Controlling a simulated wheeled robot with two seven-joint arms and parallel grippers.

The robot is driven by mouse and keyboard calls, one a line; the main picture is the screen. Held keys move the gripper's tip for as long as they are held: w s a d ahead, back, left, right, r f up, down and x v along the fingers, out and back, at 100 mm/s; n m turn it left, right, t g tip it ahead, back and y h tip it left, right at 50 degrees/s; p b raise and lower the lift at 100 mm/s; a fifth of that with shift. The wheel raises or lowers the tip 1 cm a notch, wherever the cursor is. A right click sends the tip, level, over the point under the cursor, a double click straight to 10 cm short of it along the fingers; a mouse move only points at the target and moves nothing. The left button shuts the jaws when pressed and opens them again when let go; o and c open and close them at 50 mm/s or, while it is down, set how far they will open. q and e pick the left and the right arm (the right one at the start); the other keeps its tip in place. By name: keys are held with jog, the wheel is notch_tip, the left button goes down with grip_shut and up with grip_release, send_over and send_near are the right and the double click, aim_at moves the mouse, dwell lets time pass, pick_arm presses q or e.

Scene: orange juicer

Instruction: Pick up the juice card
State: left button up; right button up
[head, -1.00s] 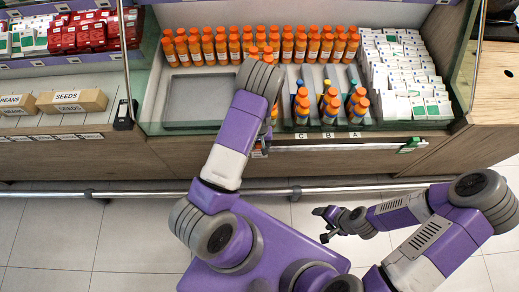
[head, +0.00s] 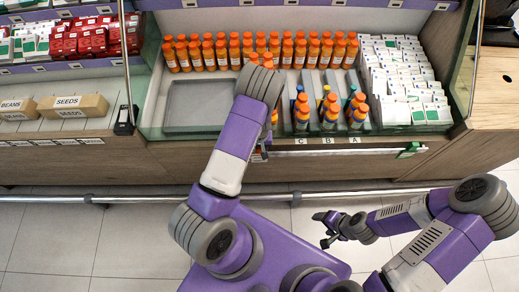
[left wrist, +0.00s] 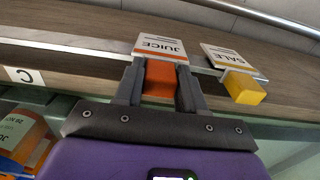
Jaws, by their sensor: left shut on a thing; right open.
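The juice card (left wrist: 160,47) is a white card with an orange edge, printed JUICE, on an orange block (left wrist: 160,79). In the left wrist view it reads upside down at the shelf's front edge. My left gripper (left wrist: 160,88) is shut on the orange block, one finger on each side. In the head view, my left gripper (head: 261,153) is mostly hidden by my own arm at the shelf front, and the card cannot be made out. My right gripper (head: 326,229) is open and empty over the floor in front of the counter.
A sale card (left wrist: 226,56) on a yellow block stands beside the juice card. Orange-capped bottles (head: 270,52) fill the back of the cooler. White cartons (head: 400,80) are at its right. A metal rail (head: 150,199) runs low along the counter front.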

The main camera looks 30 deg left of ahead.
pick_arm(q)
notch_tip(320, 180, up, 17)
jog(key=p, duration=0.5)
jog(key=shift+r, duration=0.15)
dwell(0.7)
